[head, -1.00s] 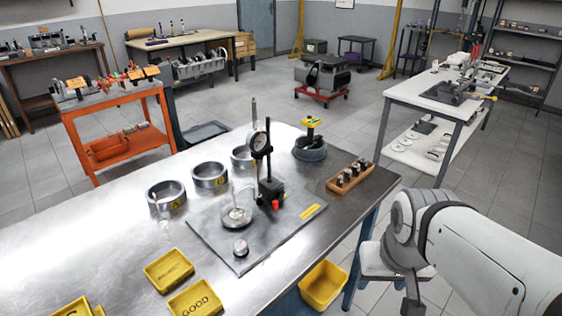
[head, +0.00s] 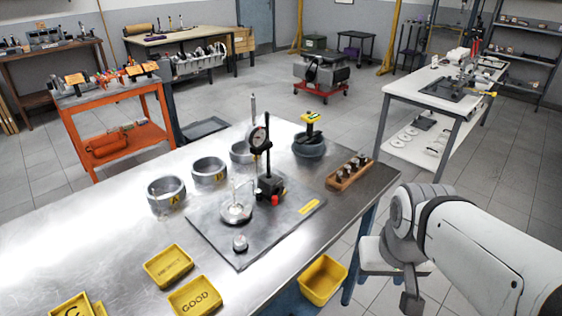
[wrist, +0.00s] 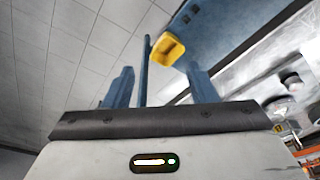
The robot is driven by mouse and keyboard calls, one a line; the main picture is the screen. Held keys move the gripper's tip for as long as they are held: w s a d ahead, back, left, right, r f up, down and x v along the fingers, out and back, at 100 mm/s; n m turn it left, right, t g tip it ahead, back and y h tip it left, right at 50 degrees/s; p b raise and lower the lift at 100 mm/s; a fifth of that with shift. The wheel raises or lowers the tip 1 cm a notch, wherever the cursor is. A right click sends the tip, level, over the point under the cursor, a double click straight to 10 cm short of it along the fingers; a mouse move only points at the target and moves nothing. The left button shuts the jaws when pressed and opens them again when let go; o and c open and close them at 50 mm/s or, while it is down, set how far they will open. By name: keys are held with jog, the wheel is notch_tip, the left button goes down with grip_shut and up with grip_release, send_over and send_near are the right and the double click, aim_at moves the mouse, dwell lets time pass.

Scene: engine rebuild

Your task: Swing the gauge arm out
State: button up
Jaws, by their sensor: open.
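The dial gauge (head: 259,137) sits high on a black stand (head: 268,170) on a dark surface plate (head: 285,218) on the steel bench. Its arm reaches over a round metal part (head: 236,213) with a thin upright piece. A red knob (head: 275,200) shows low on the stand. My gripper is out of the head view, where only my white arm shows at the right. In the wrist view its two blue-grey fingers (wrist: 163,88) stand wide apart with nothing between them. It is well away from the gauge.
Metal rings (head: 166,192) stand along the back of the bench (head: 120,215). Yellow bins (head: 168,265) lie at the front. A wooden rack (head: 350,172) is near the right edge. A yellow bin (head: 322,280) hangs below that edge; a yellow bin also shows in the wrist view (wrist: 170,48).

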jog(key=shift+w+r, duration=0.1)
jog(key=shift+c, duration=0.8)
jog(key=w+a+r+n+p, duration=0.1)
jog(key=w+n, duration=0.1)
jog(key=n, duration=0.1)
jog(key=w+a+r+n, duration=0.1)
jog(key=w+n, duration=0.2)
jog(key=w+a+n+p, duration=0.1)
jog(key=w+n, duration=0.2)
jog(key=shift+a+r+n+h+p, duration=0.2)
jog(key=shift+r+n+h+p, duration=0.1)
jog(key=shift+r+p, duration=0.1)
jog(key=shift+c, duration=0.6)
jog(key=n+t+p, duration=0.2)
jog(key=n+p, duration=0.3)
jog(key=n, duration=1.9)
send_near(274, 198)
jog(key=x, duration=0.9)
jog(key=shift+w+f, duration=0.15)
jog(key=shift+c, duration=0.6)
grip_shut()
